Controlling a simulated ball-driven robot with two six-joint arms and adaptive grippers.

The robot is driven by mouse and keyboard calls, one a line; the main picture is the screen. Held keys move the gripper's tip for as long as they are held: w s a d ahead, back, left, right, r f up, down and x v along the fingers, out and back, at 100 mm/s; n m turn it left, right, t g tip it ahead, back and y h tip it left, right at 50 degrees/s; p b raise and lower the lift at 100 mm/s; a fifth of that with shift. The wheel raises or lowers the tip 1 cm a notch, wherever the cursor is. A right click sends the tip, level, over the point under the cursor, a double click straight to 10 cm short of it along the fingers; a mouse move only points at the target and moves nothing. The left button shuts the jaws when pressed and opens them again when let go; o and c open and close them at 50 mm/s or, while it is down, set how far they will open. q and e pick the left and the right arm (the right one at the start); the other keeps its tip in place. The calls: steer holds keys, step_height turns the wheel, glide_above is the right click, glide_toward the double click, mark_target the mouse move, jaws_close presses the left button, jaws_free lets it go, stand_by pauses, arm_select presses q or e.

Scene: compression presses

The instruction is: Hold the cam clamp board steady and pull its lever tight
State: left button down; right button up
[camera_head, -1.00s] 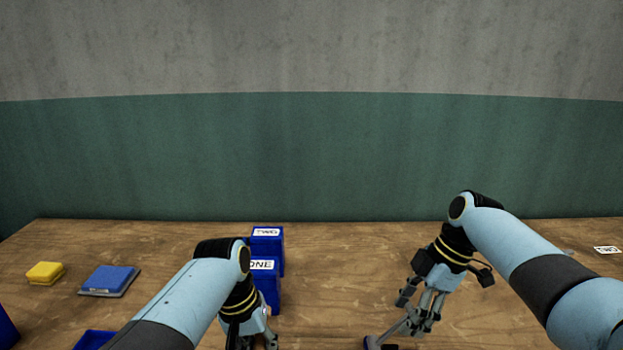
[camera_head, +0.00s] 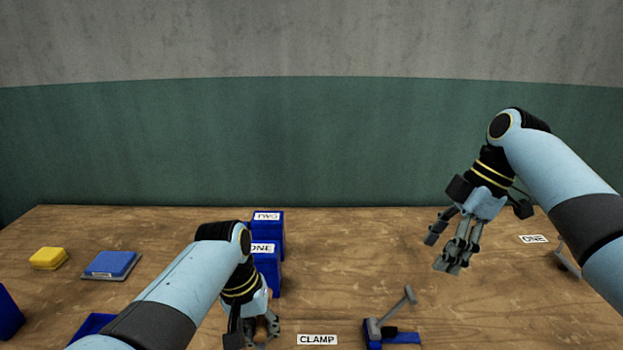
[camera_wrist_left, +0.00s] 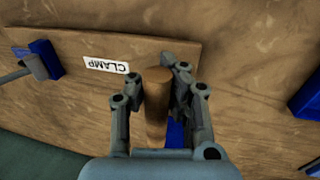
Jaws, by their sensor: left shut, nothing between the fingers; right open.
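The clamp board shows in the left wrist view as a flat wooden board (camera_wrist_left: 180,50) with a "CLAMP" label (camera_wrist_left: 105,66). The label also shows at the bottom of the head view (camera_head: 317,339). The blue cam clamp (camera_head: 400,337) is right of the label, its grey lever (camera_head: 396,306) tilted up to the right. My left gripper (camera_head: 262,332) is shut, left of the label. In its wrist view a brown wooden peg (camera_wrist_left: 155,110) shows amid the fingers; I cannot tell whether they touch it. My right gripper (camera_head: 444,256) is open and empty, above and right of the lever.
A yellow block (camera_head: 48,258) and a blue pad on a grey plate (camera_head: 110,264) lie at left. A "ONE" label (camera_head: 533,239) lies at right. The table's middle is clear.

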arm_select(q)
steer(key=c, duration=2)
jaws_free()
steer(key=o, duration=0.6)
